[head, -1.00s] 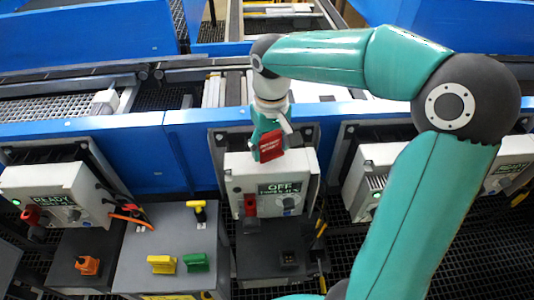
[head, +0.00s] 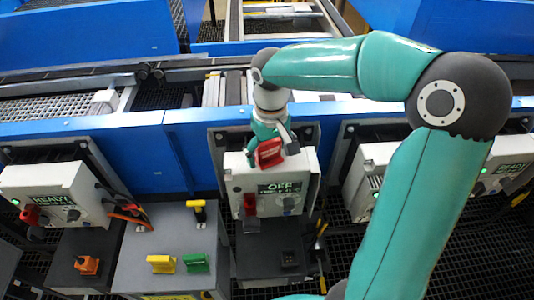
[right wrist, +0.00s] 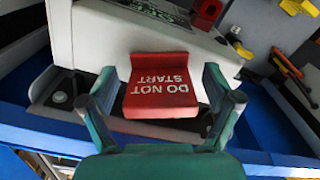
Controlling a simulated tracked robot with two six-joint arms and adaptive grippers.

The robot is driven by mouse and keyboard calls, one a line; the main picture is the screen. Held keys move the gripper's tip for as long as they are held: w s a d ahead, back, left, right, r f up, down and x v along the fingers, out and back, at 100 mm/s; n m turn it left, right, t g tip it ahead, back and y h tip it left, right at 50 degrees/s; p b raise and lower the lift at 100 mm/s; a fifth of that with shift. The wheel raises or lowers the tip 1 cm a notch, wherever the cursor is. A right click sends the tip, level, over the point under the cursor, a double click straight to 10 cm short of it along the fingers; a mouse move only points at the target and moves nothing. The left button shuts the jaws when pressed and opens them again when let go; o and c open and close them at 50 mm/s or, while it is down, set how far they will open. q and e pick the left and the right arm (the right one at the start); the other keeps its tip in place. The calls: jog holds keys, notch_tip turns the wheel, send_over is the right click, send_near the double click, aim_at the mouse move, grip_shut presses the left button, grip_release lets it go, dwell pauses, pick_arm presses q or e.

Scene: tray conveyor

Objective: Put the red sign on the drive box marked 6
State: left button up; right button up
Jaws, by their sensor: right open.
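The red sign (head: 270,153), lettered DO NOT START, sits at the top edge of the grey-white drive box (head: 240,180) whose screen reads OFF. In the right wrist view the sign (right wrist: 160,95) rests against the box (right wrist: 110,38), one part up on its top and the lettered part toward me. My right gripper (head: 270,160) is open, with one finger on either side of the sign; the gripper (right wrist: 158,82) also shows this in the right wrist view. I cannot read the box's number. My left gripper is not in view.
A red switch handle (head: 250,205) is on the box front. A grey console (head: 165,240) with yellow and green blocks stands to the left. Other drive boxes showing READY stand left (head: 50,195) and right (head: 375,170). The blue conveyor rail (head: 190,140) runs behind.

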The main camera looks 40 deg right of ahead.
aim_at(270, 144)
notch_tip(270, 144, up, 12)
jog(key=shift+r+p, duration=0.15)
jog(key=shift+p, duration=0.2)
dwell(0.5)
